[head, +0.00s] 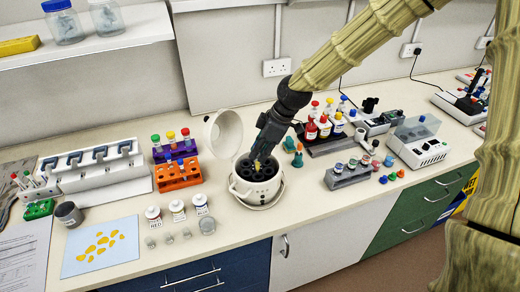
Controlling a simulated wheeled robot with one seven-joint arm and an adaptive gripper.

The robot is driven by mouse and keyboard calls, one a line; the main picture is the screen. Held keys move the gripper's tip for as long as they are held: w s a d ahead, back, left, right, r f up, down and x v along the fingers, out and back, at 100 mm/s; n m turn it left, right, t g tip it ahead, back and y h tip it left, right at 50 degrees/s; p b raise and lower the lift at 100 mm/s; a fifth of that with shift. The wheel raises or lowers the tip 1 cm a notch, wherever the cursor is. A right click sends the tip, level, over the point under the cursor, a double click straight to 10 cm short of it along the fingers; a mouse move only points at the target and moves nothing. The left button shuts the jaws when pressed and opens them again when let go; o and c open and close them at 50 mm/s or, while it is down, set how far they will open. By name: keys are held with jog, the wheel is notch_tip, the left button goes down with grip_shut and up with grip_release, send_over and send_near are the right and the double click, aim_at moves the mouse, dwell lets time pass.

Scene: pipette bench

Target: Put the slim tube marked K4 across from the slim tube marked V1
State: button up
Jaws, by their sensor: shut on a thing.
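A white centrifuge (243,192) stands mid-bench with its round lid (218,135) raised and its dark rotor (243,172) showing several holes. My gripper (257,160) points down over the open bowl. It is shut on a slim tube (257,166), of which a small yellowish part shows at the fingertips. Whether the tube is inside a rotor hole or just above it, I cannot tell. The gripper hides part of the rotor. No K4 or V1 marking is legible at this size, so I cannot tell which tube is which.
An orange rack (178,175) and a purple rack (174,151) with capped tubes stand left of the centrifuge. Several small bottles (178,210) stand in front of them. A grey rack (347,175) and a dark rack of bottles (325,146) stand to the right.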

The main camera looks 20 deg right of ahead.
jog(key=shift+f+b, duration=1.45)
jog(key=shift+f, duration=1.5)
jog(key=shift+f+b, duration=0.55)
jog(key=shift+f, duration=0.6)
jog(key=o, duration=0.9)
jog(key=shift+r, duration=0.15)
jog(key=v, duration=1.1)
jog(key=shift+r, duration=0.3)
jog(key=shift+d, duration=0.15)
